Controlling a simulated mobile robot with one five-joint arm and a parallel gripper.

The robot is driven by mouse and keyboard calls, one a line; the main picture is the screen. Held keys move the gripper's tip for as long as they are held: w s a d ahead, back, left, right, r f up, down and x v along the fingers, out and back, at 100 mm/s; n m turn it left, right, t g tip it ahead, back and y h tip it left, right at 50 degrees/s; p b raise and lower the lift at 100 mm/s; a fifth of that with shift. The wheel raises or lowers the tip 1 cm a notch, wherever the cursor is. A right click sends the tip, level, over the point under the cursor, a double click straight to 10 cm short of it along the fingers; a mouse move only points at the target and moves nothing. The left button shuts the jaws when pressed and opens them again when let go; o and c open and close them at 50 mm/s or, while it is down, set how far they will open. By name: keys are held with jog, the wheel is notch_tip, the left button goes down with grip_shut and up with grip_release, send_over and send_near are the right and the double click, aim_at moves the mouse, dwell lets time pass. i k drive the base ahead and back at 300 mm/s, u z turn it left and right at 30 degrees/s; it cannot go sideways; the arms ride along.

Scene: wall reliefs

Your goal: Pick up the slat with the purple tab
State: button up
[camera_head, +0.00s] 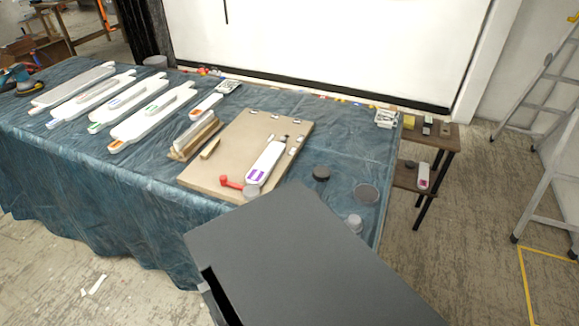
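A white slat (272,154) with a purple tab (257,175) at its near end lies on a tan board (226,150) on the table. Small dark parts show near its far end. A red handled piece (231,183) and a small grey round piece (252,191) sit by its near end. Several other white slats (152,113) lie in a row at the left. One of them (92,96) has a small bluish or purplish mark at its near end, too small to tell. My gripper is not in view. A large dark grey part of mine fills the bottom centre.
The table has a blue cloth (60,170). A wooden holder (194,138) stands left of the board. A side shelf (440,140) and ladder (545,130) stand right.

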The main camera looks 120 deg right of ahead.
aim_at(258, 175)
jog(key=z, duration=2.1)
jog(key=k, duration=1.7)
jog(key=z, duration=0.5)
jog(key=i, duration=1.05)
jog(key=z, duration=0.05)
